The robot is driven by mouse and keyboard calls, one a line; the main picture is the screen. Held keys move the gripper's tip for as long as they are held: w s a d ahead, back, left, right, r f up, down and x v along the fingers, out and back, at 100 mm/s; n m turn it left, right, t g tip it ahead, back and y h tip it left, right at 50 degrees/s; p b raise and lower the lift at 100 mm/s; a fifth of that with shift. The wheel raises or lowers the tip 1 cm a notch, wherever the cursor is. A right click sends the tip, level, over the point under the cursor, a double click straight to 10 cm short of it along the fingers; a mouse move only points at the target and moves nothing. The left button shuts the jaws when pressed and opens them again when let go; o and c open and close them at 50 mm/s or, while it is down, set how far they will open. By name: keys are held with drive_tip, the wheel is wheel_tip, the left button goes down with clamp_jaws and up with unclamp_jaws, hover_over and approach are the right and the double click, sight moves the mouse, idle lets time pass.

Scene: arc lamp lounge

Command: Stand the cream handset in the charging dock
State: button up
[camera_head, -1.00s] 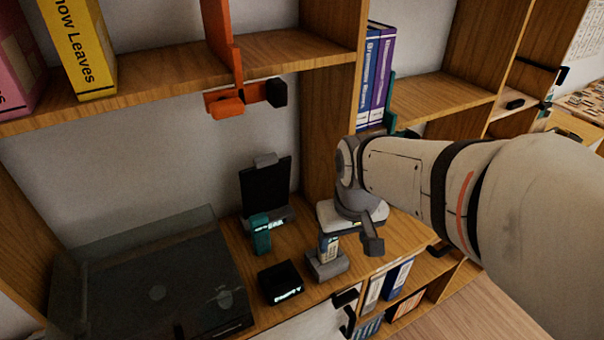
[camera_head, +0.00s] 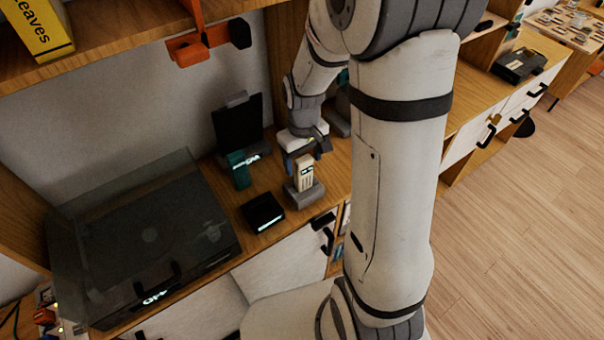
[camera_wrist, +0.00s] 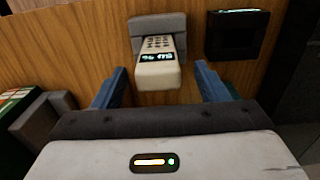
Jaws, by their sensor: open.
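The cream handset (camera_head: 305,175) stands upright in the grey charging dock (camera_head: 304,195) on the wooden cabinet top. In the wrist view the handset (camera_wrist: 158,62) has a dark keypad and a lit display, and its lower end is in the dock (camera_wrist: 158,28). My gripper (camera_head: 306,155) is just behind and above the handset. In the wrist view my gripper (camera_wrist: 158,85) is open, with its blue fingers apart on either side of the handset's near end. Gaps show between the fingers and the handset, so nothing is held.
A small black box (camera_head: 262,214) with a lit display stands left of the dock. Behind it are a teal item (camera_head: 238,169) and a black tablet-like panel (camera_head: 238,127). A covered turntable (camera_head: 150,240) fills the left. An orange bracket (camera_head: 188,47) hangs above.

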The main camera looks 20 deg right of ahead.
sight(304, 176)
drive_tip(key=shift+d+f, duration=0.1)
drive_tip(key=shift+f, duration=1.35)
drive_tip(key=c, duration=1.1)
